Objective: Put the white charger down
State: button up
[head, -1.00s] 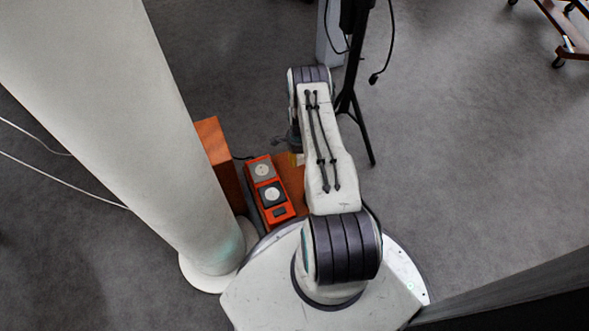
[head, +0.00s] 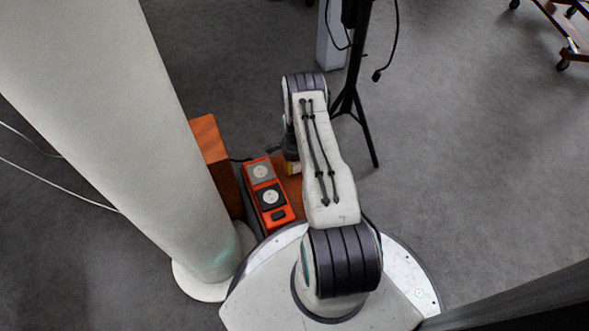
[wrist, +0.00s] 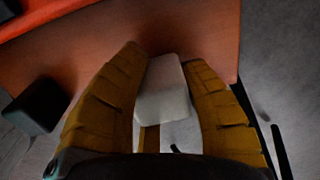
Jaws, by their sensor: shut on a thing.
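The white charger (wrist: 165,90) is a pale block with rounded edges, seen in the wrist view between the two yellow-brown fingers of my gripper (wrist: 165,57). The fingers are shut on its sides. Behind it is an orange-brown wooden surface (wrist: 175,30); I cannot tell whether the charger touches it. In the head view my gripper (head: 292,167) shows only as a bit of yellow beside my arm, over the wooden surface (head: 292,188). The charger is hidden there.
An orange-red unit with round dials (head: 279,215) lies left of my gripper. A wooden box (head: 210,142) and a thick pale column (head: 130,130) stand further left. A black block (wrist: 36,105) shows in the wrist view. A black tripod stand (head: 362,110) is beyond my arm.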

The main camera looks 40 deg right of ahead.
jog(key=shift+f, duration=0.55)
jog(key=shift+f, duration=0.15)
jog(key=o, duration=1.2)
